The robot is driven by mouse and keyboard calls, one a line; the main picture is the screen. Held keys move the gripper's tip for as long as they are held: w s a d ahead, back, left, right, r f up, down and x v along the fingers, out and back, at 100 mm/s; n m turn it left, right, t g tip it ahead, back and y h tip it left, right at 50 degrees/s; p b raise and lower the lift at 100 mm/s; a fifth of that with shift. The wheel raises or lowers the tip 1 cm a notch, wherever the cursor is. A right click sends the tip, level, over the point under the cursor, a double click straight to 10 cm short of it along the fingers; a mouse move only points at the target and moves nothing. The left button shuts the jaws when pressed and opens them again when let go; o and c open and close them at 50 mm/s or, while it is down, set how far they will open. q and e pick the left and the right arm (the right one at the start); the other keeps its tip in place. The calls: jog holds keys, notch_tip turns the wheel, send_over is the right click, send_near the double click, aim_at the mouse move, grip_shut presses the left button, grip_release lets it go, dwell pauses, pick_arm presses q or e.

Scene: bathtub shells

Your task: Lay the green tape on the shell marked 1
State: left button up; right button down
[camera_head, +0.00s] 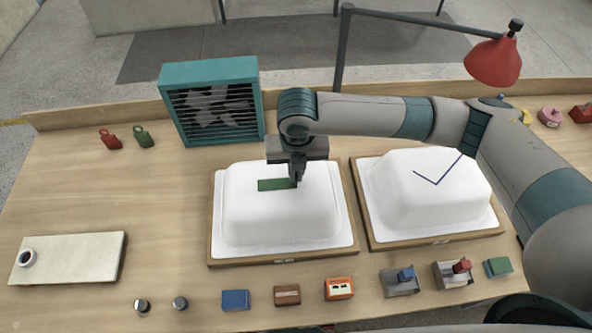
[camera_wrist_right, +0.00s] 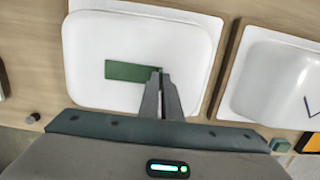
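The green tape (camera_head: 273,184) is a flat strip over the top of the left white shell (camera_head: 250,215); it also shows in the wrist view (camera_wrist_right: 130,71). I cannot tell whether it touches the shell or hovers just above. My right gripper (camera_head: 294,181) points down at the tape's right end, and its narrow fingers look closed on that end in the wrist view (camera_wrist_right: 162,74). The right white shell (camera_head: 420,205) has a dark blue bent line on it. Small labels sit on both trays' front edges, too small to read. My left gripper is out of view.
A teal fan (camera_head: 212,101) stands behind the left shell. A red lamp (camera_head: 493,61) hangs over the back right. Small blocks and holders, including a blue block (camera_head: 235,300) and a green block (camera_head: 497,267), line the front. A pale board (camera_head: 70,258) lies at left.

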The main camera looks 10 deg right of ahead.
jog(key=c, duration=1.4)
grip_release()
jog(key=shift+r, duration=0.1)
jog(key=shift+r+p, duration=2.3)
jog(key=shift+r, duration=1.1)
